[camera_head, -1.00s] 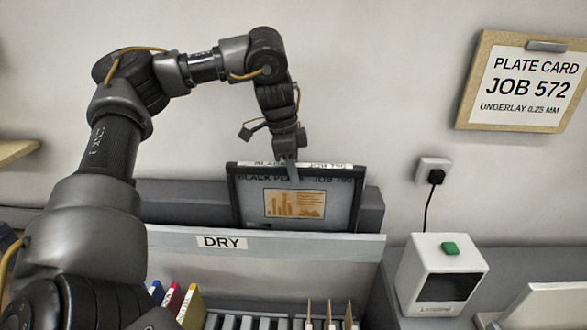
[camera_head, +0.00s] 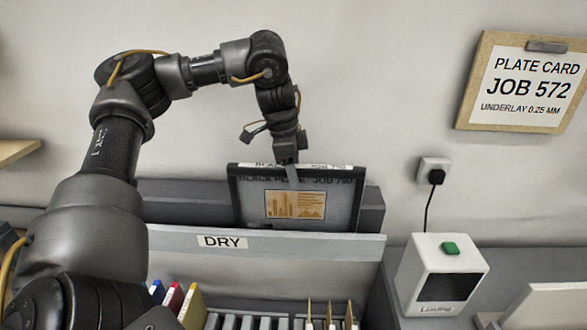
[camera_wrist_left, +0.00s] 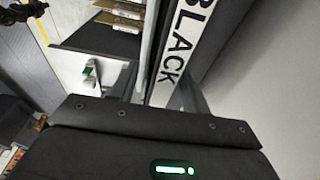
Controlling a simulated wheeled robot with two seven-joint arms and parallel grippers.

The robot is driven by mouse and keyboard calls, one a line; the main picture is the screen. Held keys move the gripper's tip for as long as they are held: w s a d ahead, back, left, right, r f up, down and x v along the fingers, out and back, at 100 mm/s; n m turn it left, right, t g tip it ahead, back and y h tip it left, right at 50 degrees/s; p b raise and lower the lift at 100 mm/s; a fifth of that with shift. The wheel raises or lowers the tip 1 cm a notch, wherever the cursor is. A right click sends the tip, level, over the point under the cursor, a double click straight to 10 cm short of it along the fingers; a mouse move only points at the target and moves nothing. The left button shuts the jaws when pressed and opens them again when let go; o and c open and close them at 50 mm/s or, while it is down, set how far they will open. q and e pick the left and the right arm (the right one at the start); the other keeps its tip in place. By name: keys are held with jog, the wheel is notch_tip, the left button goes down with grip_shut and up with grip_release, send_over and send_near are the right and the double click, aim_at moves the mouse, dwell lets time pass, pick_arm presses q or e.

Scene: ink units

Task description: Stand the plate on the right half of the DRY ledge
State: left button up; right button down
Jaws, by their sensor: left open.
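The plate (camera_head: 338,207), a dark framed panel with an orange and white picture and a label strip reading BLACK PLATE JOB 790, stands upright on the right half of the ledge marked DRY (camera_head: 345,246). Its lower edge is hidden behind the ledge's front lip. My left gripper (camera_head: 291,172) is at the plate's top edge, open, with its fingers around that edge. In the left wrist view the plate's top strip (camera_wrist_left: 180,50), reading BLACK, runs between the fingers. Whether they touch it I cannot tell. My right gripper is not in view.
Below the ledge a rack (camera_head: 255,321) holds several coloured and tan-edged items. A white device (camera_head: 442,275) with a green button stands to the right. A card (camera_head: 525,82) reading JOB 572 hangs on the wall. A dark block stands behind the plate.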

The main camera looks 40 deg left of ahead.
pick_arm(q)
jog(key=v, duration=1)
jog(key=shift+r, duration=0.4)
jog(key=p+v, duration=0.3)
jog(key=d+p+v, duration=0.1)
jog(key=v, duration=0.1)
jog(key=shift+w, duration=0.2)
jog(key=shift+w+a, duration=0.1)
